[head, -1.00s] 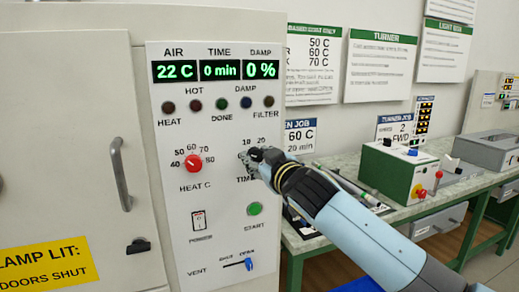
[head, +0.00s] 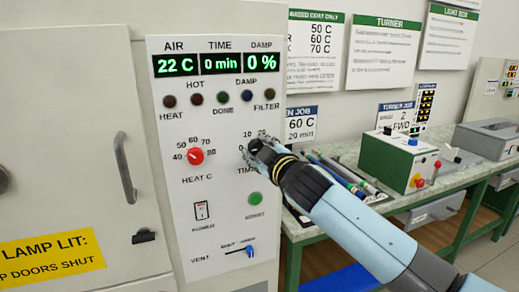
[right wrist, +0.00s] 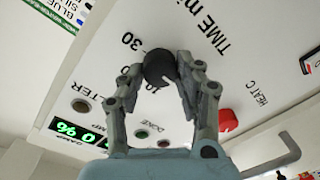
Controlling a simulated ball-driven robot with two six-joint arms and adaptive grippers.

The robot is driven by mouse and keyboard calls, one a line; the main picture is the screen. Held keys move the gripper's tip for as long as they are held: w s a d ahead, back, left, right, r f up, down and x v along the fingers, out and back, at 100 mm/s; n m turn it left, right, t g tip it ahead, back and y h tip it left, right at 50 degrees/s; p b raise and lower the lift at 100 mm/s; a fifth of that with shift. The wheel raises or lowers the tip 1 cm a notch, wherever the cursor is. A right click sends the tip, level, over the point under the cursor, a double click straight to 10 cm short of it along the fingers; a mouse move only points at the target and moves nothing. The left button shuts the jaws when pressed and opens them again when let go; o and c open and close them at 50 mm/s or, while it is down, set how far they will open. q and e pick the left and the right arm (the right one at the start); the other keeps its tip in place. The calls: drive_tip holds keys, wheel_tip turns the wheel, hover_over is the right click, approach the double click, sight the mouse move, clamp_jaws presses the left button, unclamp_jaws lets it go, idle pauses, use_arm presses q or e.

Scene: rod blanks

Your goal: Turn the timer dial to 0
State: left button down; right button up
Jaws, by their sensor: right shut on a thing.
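The timer dial is a black round knob (right wrist: 160,66) with a white pointer line, seen in the right wrist view on the white control panel (head: 228,170). The pointer faces the low end of its scale, past the 10 mark. My right gripper (head: 256,150) is at the dial, with its two fingers on opposite sides of the knob; it also shows in the right wrist view (right wrist: 160,80). In the head view the fingers hide most of the dial. The green TIME display (head: 220,63) reads 0 min. My left gripper is not in view.
A red HEAT C dial (head: 195,156) is left of the timer. The green START button (head: 254,199), power switch (head: 201,210) and blue vent lever (head: 249,251) lie below. A bench with a green-and-white box (head: 397,160) and rods (head: 345,178) stands to the right.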

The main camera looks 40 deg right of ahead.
drive_tip(key=o, duration=1.1)
drive_tip(key=shift+o, duration=0.2)
drive_tip(key=v, duration=1.2)
drive_tip(key=shift+f, duration=0.1)
